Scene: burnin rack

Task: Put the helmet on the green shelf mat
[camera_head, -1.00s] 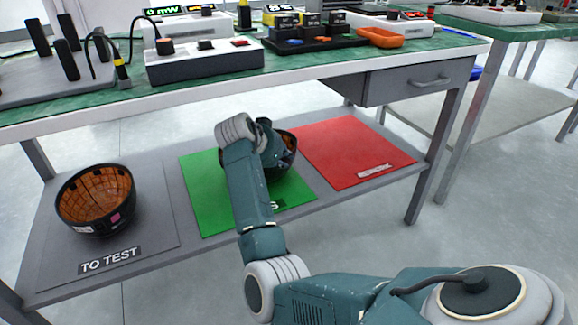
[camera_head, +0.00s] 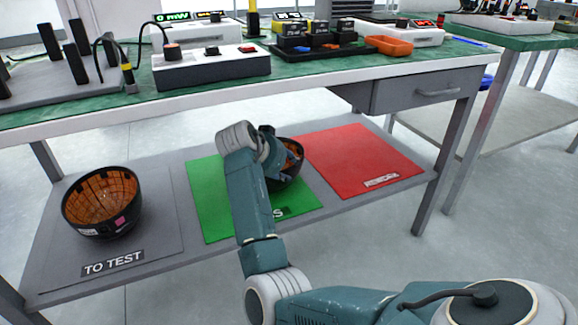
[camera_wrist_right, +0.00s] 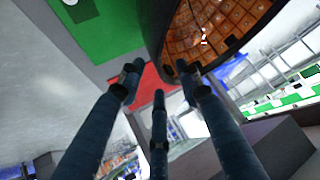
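A dark, bowl-shaped helmet (camera_head: 293,149) with an orange lining sits on the green shelf mat (camera_head: 208,212), near its right side. My right arm partly hides it. My right gripper (camera_head: 276,155) is beside the helmet, its fingertips partly hidden in the head view. In the right wrist view, the right gripper's fingers (camera_wrist_right: 156,82) are spread with nothing between them. The helmet's rim and lining (camera_wrist_right: 215,30) lie just beyond the fingertips, and the green mat (camera_wrist_right: 112,25) shows at upper left. My left gripper is out of view.
A second, similar helmet (camera_head: 101,203) rests on the grey "TO TEST" mat (camera_head: 150,257). A red mat (camera_head: 365,160) on the right is empty. The workbench (camera_head: 225,98) with a drawer (camera_head: 420,88) overhangs the shelf, and its legs stand at the shelf ends.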

